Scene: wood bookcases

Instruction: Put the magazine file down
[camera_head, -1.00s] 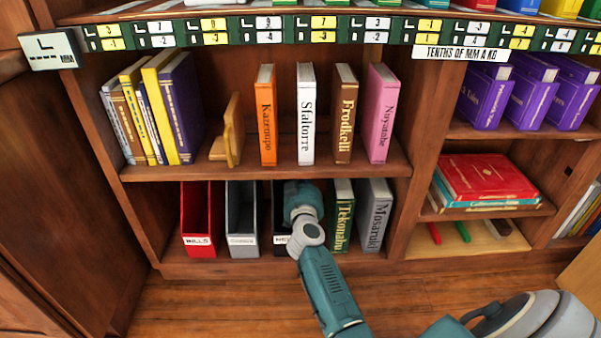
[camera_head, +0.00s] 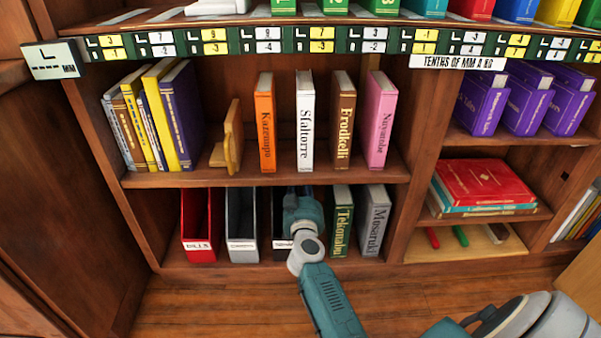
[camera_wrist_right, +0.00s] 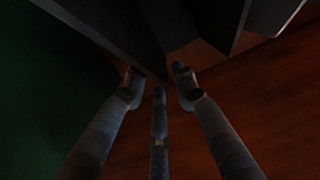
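A dark magazine file (camera_head: 277,246) with a white label stands on the lower shelf, upright beside the grey file. My right wrist covers most of its front. My right gripper is hidden behind this wrist in the head view. In the right wrist view, the tips of my right gripper (camera_wrist_right: 160,82) are close together but visibly apart, at the lower corner of a dark panel (camera_wrist_right: 108,30), likely the file. The picture is too dark to tell whether they pinch it. My left gripper is in neither view.
A red file (camera_head: 199,249) and a grey file (camera_head: 242,247) stand to the left. A green book (camera_head: 341,222) and a grey book (camera_head: 374,225) stand close on the right. The shelf (camera_head: 266,178) above limits height. The wooden floor in front is clear.

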